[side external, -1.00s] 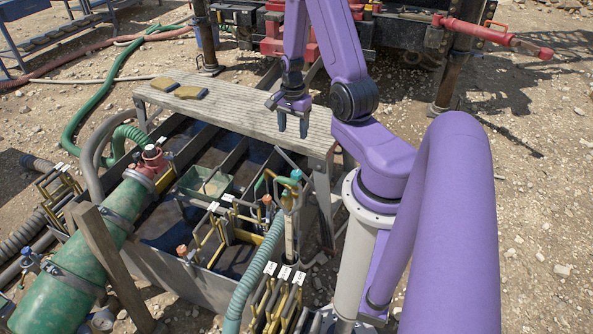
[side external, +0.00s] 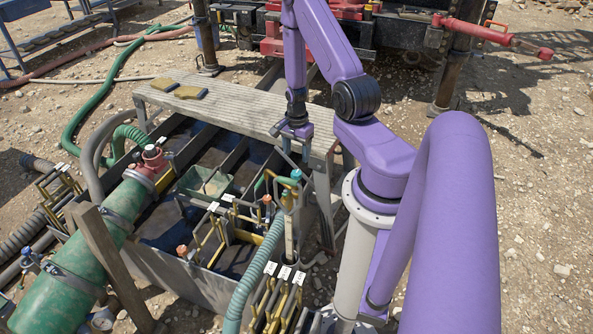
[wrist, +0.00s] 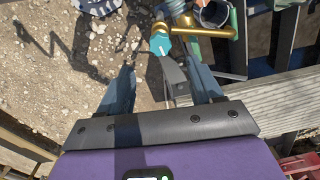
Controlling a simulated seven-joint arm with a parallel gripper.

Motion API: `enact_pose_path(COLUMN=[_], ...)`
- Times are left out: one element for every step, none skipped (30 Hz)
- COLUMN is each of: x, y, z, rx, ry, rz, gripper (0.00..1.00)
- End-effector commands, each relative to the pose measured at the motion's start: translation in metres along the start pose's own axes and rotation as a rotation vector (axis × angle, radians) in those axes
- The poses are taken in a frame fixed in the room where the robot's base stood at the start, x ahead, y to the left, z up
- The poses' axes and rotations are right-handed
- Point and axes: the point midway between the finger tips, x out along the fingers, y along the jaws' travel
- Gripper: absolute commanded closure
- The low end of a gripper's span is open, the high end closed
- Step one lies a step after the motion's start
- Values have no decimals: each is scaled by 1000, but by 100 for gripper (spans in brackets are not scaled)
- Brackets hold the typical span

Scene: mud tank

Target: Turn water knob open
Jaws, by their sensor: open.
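The likely water knob is a grey lever on a teal cap (wrist: 160,43), beside a brass pipe, in the wrist view. The cap also shows in the side view (side external: 295,174), at the near right corner of the mud tank. My gripper (side external: 295,153) is open just above the cap, pointing down. In the wrist view my gripper (wrist: 161,67) has one finger on each side of the lever (wrist: 174,72). The lever lies between the fingers, nearer the right one. I cannot tell whether either finger touches it.
A grey plank walkway (side external: 235,103) crosses the tank close behind my gripper. Several yellow-framed levers with white tags (side external: 285,273) and a ribbed green hose (side external: 258,270) stand in front. A big green pipe (side external: 75,260) lies left. Gravel is open at the right.

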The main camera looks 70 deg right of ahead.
Motion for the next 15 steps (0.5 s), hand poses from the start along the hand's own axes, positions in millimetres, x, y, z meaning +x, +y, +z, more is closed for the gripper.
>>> enact_pose_path(x=[7,11,16,20,24,29,33,36,42,46,50,55,58,62,66], y=[0,0,1,0,0,1,1,0,0,0,0,1,1,1,0], z=[0,0,0,0,0,0,0,0,0,0,0,0,0,0,0], rx=[0,0,0,0,-1,-1,-1,-1,-1,-1,-1,-1,-1,-1,-1], ry=[-1,-1,-2,-1,-1,-1,-2,-1,-1,-1,-1,-1,-1,-1,0], rz=[2,2,3,3,2,3,3,2,2,2,2,3,2,2,1], gripper=[35,35,35,35,35,35,35,35,35,35,35,35,35,35,35])
